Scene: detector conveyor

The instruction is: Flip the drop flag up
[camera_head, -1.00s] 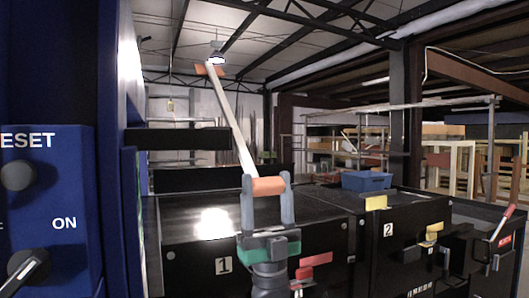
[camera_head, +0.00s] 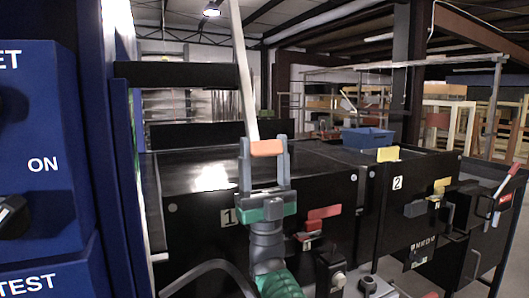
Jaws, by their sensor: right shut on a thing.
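My right gripper (camera_head: 266,163) comes up from the bottom middle, fingers pointing up. It is shut on the orange end piece (camera_head: 267,147) of a long white rod (camera_head: 244,75), which rises from it, leaning slightly left, past the top edge. The rod's upper end is out of view. A red flag-like piece (camera_head: 323,212) is on the front of the black box marked 1, just right of the gripper and apart from it. Yellow pieces (camera_head: 388,154) show at box 2. I cannot tell which piece is the drop flag. My left gripper is not in view.
A blue panel (camera_head: 40,150) with knobs stands close at the left. Black conveyor boxes (camera_head: 190,225) span the middle and right, with a blue bin (camera_head: 368,137) on top. A red-tipped lever (camera_head: 506,186) is at the far right. Above the boxes is open air.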

